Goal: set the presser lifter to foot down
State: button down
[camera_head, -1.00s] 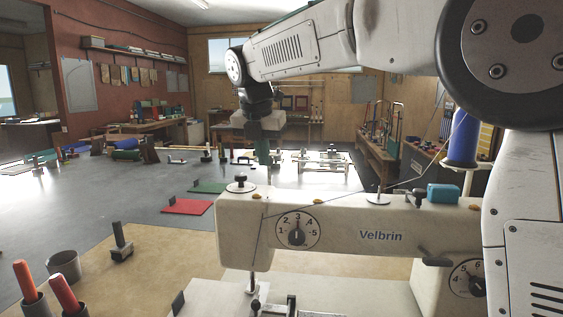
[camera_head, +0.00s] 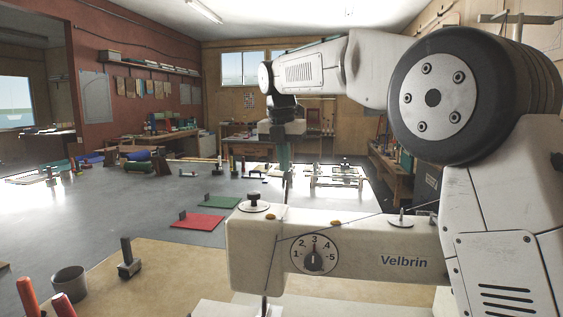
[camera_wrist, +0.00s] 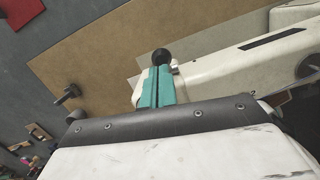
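The white sewing machine marked Velbrin (camera_head: 350,245) stands on the table in front of me, with a numbered dial (camera_head: 314,254) on its face. A dark knob (camera_head: 254,198) tops its left end. I cannot make out the presser lifter in either view; the machine's head may hide its rear side. My gripper (camera_head: 287,172) points down beyond the machine's top, right of the knob in the picture. In the wrist view its teal fingers (camera_wrist: 158,80) lie together with only a thin dark line between them, over the machine's head end. A dark round knob (camera_wrist: 161,56) shows at their tips.
A dark post on a base (camera_head: 128,261) and a grey cup (camera_head: 70,284) stand on the brown tabletop (camera_head: 185,275) at left, with red-handled items (camera_head: 63,305) nearer.

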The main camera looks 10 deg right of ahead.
jog(key=shift+w+d+f, duration=0.2)
jog(key=shift+d+f, duration=0.05)
jog(key=shift+f, duration=0.1)
jog(key=shift+s, duration=0.1)
notch_tip(320, 180, up, 12)
jog(key=a, duration=0.1)
jog(key=shift+w, duration=0.35)
dwell(0.4)
jog(key=shift+r, duration=0.1)
